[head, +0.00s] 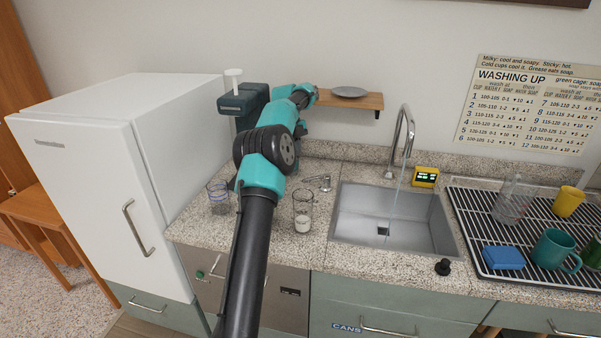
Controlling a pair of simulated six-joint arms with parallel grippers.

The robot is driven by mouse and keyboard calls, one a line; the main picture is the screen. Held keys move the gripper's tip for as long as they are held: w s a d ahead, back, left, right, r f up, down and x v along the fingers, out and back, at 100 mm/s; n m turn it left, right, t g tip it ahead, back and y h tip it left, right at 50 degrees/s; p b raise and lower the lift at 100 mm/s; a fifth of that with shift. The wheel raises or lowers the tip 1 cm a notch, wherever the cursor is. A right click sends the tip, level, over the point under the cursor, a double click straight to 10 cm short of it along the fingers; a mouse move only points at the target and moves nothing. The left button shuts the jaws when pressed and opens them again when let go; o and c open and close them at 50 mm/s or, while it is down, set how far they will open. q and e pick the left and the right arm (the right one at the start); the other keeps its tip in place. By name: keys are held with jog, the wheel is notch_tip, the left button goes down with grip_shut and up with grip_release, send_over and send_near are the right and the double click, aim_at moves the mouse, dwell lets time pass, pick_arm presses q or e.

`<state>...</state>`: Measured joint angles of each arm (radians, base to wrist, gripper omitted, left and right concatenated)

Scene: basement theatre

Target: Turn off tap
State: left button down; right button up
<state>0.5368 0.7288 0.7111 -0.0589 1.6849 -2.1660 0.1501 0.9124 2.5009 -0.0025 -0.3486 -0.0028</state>
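The tap (403,135) is a tall curved metal spout behind the sink. A thin stream of water (393,204) runs from it into the steel sink (355,222). A small metal piece (318,182) lies or stands on the counter just left of the sink; I cannot tell if it is a tap handle. My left arm rises from the bottom, left of the middle, and bends toward the back wall. I cannot make out its gripper, which seems hidden beyond the wrist. My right gripper is not in view.
Two glasses (303,217) (218,200) stand near my arm. A yellow display box (425,177) sits behind the sink and a black plug (443,267) in front. A rack (463,220) with cups is right. A shelf (367,102) with a plate and a white fridge (85,150) stand around.

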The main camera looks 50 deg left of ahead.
aim_at(317, 178)
pick_arm(q)
jog(key=x, duration=0.9)
jog(key=shift+s, duration=0.1)
